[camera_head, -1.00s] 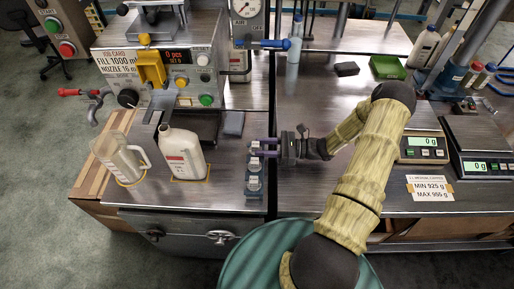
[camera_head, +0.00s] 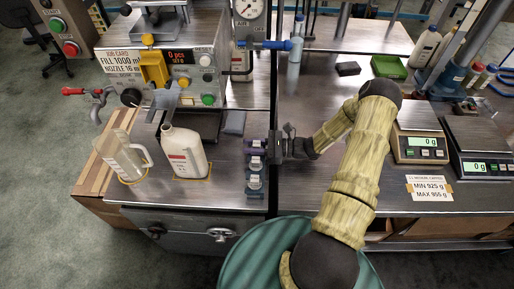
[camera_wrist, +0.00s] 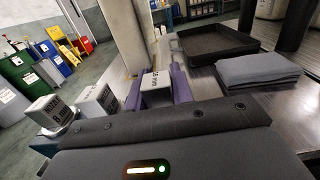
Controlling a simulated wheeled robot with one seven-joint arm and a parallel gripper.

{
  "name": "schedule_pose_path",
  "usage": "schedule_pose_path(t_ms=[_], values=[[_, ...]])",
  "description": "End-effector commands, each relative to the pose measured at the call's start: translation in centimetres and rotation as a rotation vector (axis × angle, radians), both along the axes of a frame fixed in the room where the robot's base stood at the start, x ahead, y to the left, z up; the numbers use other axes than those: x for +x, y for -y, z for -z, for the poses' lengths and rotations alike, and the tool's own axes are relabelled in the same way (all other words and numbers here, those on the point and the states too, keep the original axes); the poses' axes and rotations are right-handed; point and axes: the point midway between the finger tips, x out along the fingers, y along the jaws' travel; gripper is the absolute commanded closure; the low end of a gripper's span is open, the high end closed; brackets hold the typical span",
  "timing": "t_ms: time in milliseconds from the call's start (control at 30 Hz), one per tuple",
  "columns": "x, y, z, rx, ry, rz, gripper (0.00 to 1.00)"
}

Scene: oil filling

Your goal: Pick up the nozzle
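My gripper (camera_head: 255,147) is at the far end of a row of small nozzle blocks near the front middle of the bench. In the wrist view, its purple fingers (camera_wrist: 156,90) stand on either side of a pale block marked 16 mm (camera_wrist: 156,86). The fingers look apart; whether they touch it is hard to tell. A block marked 8 mm (camera_wrist: 42,112) and another block (camera_wrist: 101,102) stand to the left. In the head view, these two nozzles (camera_head: 255,164) (camera_head: 255,183) sit nearer the front edge. The filling machine (camera_head: 180,75) carries a card reading NOZZLE 16.
A white bottle (camera_head: 184,152) and a clear jug (camera_head: 122,158) stand left on the bench. A dark tray (camera_wrist: 215,42) and folded grey cloth (camera_wrist: 257,70) lie beyond my gripper. Two scales (camera_head: 420,147) (camera_head: 482,166) stand right.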

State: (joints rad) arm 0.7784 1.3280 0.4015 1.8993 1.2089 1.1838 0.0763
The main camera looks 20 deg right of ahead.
Motion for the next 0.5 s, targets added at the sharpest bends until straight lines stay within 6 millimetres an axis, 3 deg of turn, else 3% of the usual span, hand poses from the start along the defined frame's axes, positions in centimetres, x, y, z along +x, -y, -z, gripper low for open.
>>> schedule_pose_path(t_ms=[333,500], values=[[0.0,-0.1,-0.2,0.000,0.000,-0.002,1.00],[0.0,0.0,-1.5,-0.001,0.002,-0.002,1.00]])
